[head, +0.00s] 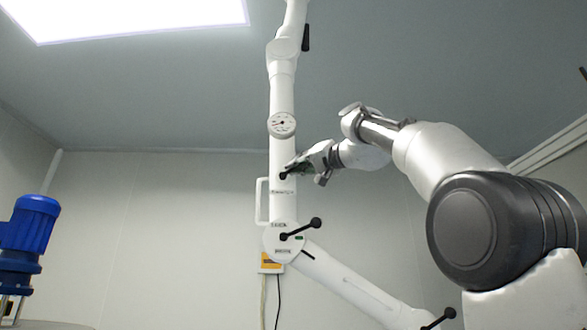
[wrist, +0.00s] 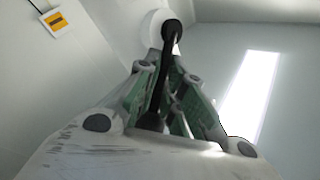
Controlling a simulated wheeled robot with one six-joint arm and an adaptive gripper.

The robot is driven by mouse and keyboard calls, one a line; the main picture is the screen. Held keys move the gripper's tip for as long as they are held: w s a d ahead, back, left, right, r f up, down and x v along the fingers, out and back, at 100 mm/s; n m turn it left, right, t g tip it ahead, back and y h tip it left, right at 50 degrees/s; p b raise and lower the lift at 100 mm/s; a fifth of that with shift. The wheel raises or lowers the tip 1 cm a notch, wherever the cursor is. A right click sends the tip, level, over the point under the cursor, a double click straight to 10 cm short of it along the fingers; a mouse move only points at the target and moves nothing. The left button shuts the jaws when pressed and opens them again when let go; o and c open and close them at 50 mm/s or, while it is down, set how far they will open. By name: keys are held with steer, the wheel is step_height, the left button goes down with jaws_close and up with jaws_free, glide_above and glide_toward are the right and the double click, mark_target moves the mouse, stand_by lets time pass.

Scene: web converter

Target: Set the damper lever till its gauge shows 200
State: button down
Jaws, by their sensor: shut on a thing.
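The damper lever (wrist: 158,75) is a black rod running between the green-padded fingers of my gripper (wrist: 165,70) in the wrist view. My gripper is shut on it, and a round black end shows past the fingertips. In the head view my gripper (head: 303,163) reaches the white vertical duct from the right. The lever's black pivot end (head: 283,175) shows on the duct, and the fingers hide much of the rest. The round white gauge (head: 282,124) is on the duct above the lever. Its needle shows, but its numbers are too small to read.
A second black lever with a ball end (head: 314,223) sits on the round joint below. A white handle (head: 260,202) stands out left of the duct. A yellow-marked box (head: 271,262) is on the wall. A blue motor (head: 31,235) is at far left.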

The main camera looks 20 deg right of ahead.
steer(key=shift+a+r+n+g+h, duration=0.2)
steer(key=shift+r+n+g+h, duration=0.1)
steer(key=shift+r+n+g, duration=0.5)
steer(key=c, duration=1.5)
jaws_free()
steer(key=shift+c, duration=0.2)
steer(key=shift+d, duration=0.1)
steer(key=shift+d, duration=0.1)
steer(key=shift+f, duration=0.15)
steer(key=v, duration=1.1)
steer(key=shift+s+d, duration=0.15)
steer(key=shift+s, duration=0.2)
